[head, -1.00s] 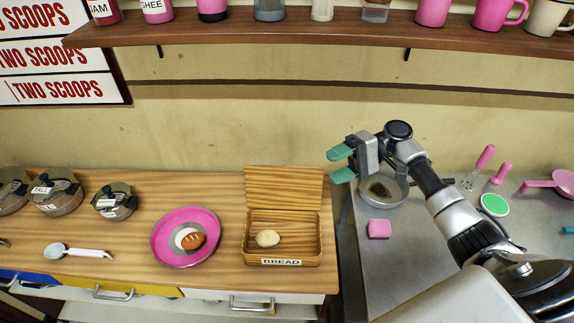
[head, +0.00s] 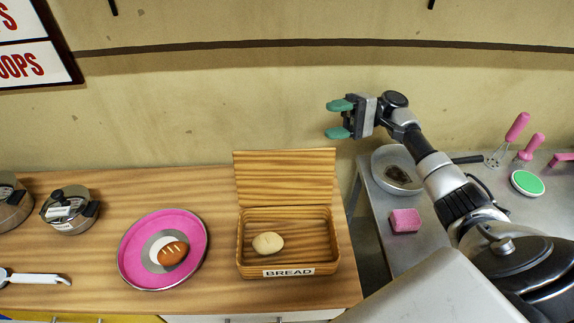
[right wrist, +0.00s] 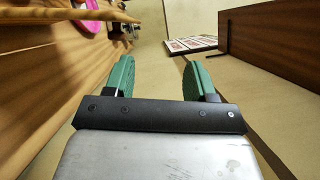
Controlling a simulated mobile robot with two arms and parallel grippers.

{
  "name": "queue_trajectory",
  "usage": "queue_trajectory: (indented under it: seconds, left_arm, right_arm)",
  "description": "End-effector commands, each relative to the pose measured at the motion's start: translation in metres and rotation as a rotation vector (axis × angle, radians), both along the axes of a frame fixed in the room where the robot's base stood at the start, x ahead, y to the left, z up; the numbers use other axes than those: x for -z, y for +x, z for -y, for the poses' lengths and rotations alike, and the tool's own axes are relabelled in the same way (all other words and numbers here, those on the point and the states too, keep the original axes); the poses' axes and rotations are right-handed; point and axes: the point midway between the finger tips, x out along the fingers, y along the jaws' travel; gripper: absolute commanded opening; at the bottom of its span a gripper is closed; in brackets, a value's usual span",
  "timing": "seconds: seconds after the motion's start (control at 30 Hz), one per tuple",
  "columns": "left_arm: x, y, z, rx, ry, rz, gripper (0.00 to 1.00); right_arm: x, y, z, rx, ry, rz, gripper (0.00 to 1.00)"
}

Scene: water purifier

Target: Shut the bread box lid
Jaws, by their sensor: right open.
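The wooden bread box (head: 334,262), labelled BREAD, stands on the wooden counter with its lid (head: 285,178) open and upright at the back. A pale bread roll (head: 268,243) lies inside it. My right gripper (head: 339,119) has green fingertips, is open and empty, and points left above and behind the box, just right of the lid's top corner. It does not touch the lid as far as I can see. In the right wrist view my right gripper (right wrist: 158,78) shows its two fingers apart with nothing between them. My left gripper is not in view.
Left of the box is a pink plate (head: 135,235) with a brown bread loaf (head: 172,254). A steel pot (head: 70,210) stands further left. A pan (head: 388,163) and a pink sponge (head: 405,220) are on the grey counter at right. The wall is close behind.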

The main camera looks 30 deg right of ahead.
Motion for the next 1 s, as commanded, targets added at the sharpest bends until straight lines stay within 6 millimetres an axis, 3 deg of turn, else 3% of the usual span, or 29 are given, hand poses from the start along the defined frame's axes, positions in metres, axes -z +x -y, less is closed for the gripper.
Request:
queue_trajectory:
  seconds: [0.03,0.1,0.3,0.57,1.0]
  left_arm:
    - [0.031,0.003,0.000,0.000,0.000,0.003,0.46]
    - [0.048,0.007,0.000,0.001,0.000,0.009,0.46]
    - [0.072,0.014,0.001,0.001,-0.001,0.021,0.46]
    - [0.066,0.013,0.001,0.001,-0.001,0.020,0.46]
    - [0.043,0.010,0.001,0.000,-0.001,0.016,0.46]
  right_arm:
    - [0.031,0.000,0.000,0.000,0.000,-0.001,0.56]
    - [0.048,0.000,0.000,0.000,0.000,0.000,0.56]
    - [0.073,0.000,0.000,0.000,-0.001,0.001,0.56]
    - [0.071,0.001,-0.017,-0.003,-0.001,-0.001,0.56]
    - [0.063,0.006,-0.094,-0.003,0.000,0.000,0.56]
